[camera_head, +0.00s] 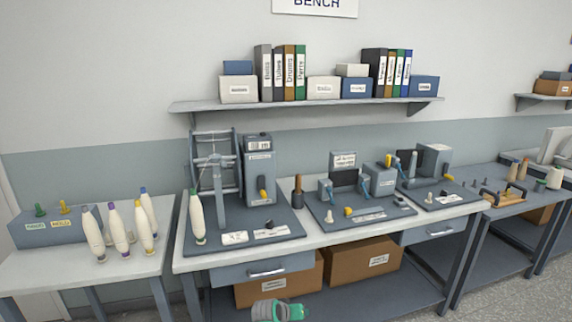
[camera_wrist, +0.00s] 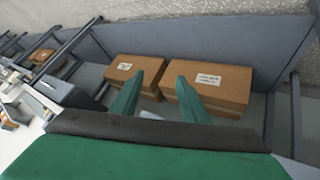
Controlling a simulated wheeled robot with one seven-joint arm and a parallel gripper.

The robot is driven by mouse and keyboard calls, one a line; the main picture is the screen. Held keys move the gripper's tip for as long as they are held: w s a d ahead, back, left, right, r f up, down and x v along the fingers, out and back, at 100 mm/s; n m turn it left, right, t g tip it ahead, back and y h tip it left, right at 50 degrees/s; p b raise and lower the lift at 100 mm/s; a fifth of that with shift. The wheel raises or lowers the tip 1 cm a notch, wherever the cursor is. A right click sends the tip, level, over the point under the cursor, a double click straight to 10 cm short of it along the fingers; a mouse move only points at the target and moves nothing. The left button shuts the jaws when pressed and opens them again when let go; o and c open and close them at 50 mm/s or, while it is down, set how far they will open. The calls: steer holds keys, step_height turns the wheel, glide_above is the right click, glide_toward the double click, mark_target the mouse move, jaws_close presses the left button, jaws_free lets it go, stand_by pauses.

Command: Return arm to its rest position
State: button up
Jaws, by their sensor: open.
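My gripper (camera_wrist: 157,92) is open and empty in the wrist view, its two green fingers apart with nothing between them. Beyond the fingers are two cardboard boxes on the bench's lower shelf. In the head view part of my arm's end (camera_head: 278,310) shows at the bottom edge, low in front of the bench; its fingers are not clear there.
The bench (camera_head: 330,237) carries machines on dark base plates and a white bobbin (camera_head: 196,217). Several bobbins stand on the left table (camera_head: 40,270). A wall shelf (camera_head: 300,105) holds binders. A drawer (camera_head: 262,268) is below the bench top.

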steer(key=s+d+f+n+t, duration=0.1)
steer(key=s+d+f, duration=0.2)
steer(key=s+f, duration=0.3)
steer(key=s+d+f+t, duration=0.1)
steer(key=s+d+f, duration=0.25)
steer(key=s, duration=0.45)
steer(key=s+a+f+n+t+y, duration=0.2)
steer(key=s+t, duration=0.1)
steer(key=s, duration=1.8)
steer(key=s+a+r+t+y, duration=0.15)
steer(key=s+r, duration=0.25)
steer(key=s, duration=0.4)
steer(key=s+a+r+y, duration=0.1)
steer(key=s+a+r, duration=0.25)
steer(key=s, duration=0.45)
steer(key=s+a+r+m+t, duration=0.1)
steer(key=s+r, duration=0.4)
steer(key=r, duration=0.2)
steer(key=s+a+r+m, duration=0.1)
steer(key=s+a+r, duration=0.1)
steer(key=s+r, duration=0.3)
step_height(320, 180, up, 3)
steer(key=shift+s+a+r+t, duration=0.1)
steer(key=shift+s+a+t, duration=0.1)
steer(key=shift+s+t, duration=0.15)
steer(key=shift+w, duration=0.1)
